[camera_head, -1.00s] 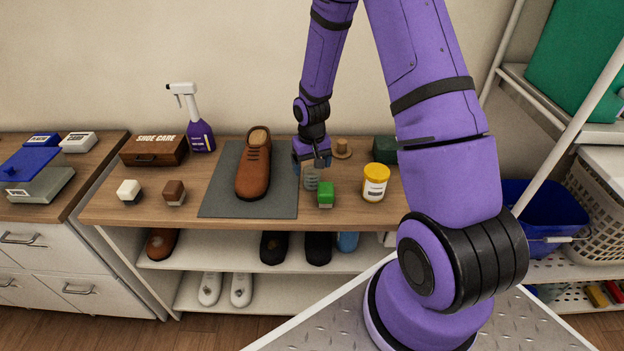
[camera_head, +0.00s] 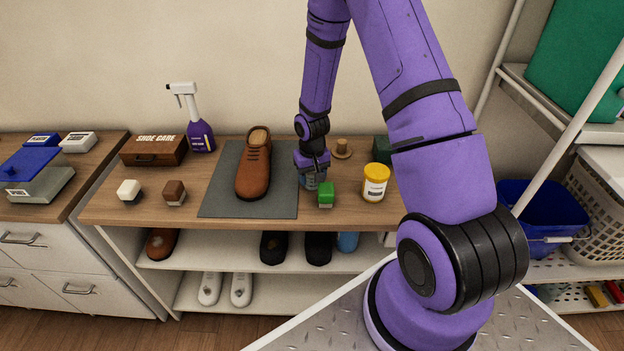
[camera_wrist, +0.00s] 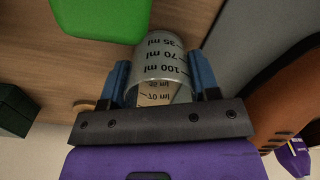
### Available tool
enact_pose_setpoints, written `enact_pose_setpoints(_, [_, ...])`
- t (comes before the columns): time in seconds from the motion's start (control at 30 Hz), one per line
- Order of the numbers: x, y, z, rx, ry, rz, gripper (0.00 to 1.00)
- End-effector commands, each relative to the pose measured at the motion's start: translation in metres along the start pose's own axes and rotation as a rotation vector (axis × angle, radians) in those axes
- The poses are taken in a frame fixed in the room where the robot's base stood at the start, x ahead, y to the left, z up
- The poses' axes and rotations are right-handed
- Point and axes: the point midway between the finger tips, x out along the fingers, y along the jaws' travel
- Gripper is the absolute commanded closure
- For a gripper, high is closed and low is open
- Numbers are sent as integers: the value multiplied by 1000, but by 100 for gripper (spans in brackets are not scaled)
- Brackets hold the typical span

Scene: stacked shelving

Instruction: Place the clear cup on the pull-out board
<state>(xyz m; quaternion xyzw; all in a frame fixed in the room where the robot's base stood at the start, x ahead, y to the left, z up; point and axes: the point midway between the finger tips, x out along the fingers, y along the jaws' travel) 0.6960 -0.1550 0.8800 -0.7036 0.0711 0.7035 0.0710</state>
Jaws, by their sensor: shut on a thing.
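The clear cup (camera_wrist: 163,62) has dark ml markings and stands on the wooden bench top. In the head view the cup (camera_head: 314,183) is partly hidden under my gripper, between the grey mat and the green block. My gripper (camera_wrist: 160,82) is shut on the cup, with a blue finger on each side of it in the wrist view. In the head view my gripper (camera_head: 312,172) points down at the cup. I cannot make out a pull-out board in either view.
A green-topped block (camera_head: 325,194) is close beside the cup. A yellow-lidded jar (camera_head: 375,182) stands to the right. A brown shoe (camera_head: 254,165) lies on the grey mat (camera_head: 222,195). A shoe-care box (camera_head: 153,150) and spray bottle (camera_head: 199,130) stand at the back left.

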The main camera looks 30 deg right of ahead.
Motion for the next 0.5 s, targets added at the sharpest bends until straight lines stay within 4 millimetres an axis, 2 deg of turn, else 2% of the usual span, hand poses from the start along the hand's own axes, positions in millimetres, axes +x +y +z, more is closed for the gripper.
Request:
enact_pose_setpoints(0.27, [-2, 0, 0, 0, 0, 0, 70])
enact_pose_setpoints(0.5, [-20, 0, -1, 1, 3, 0, 70])
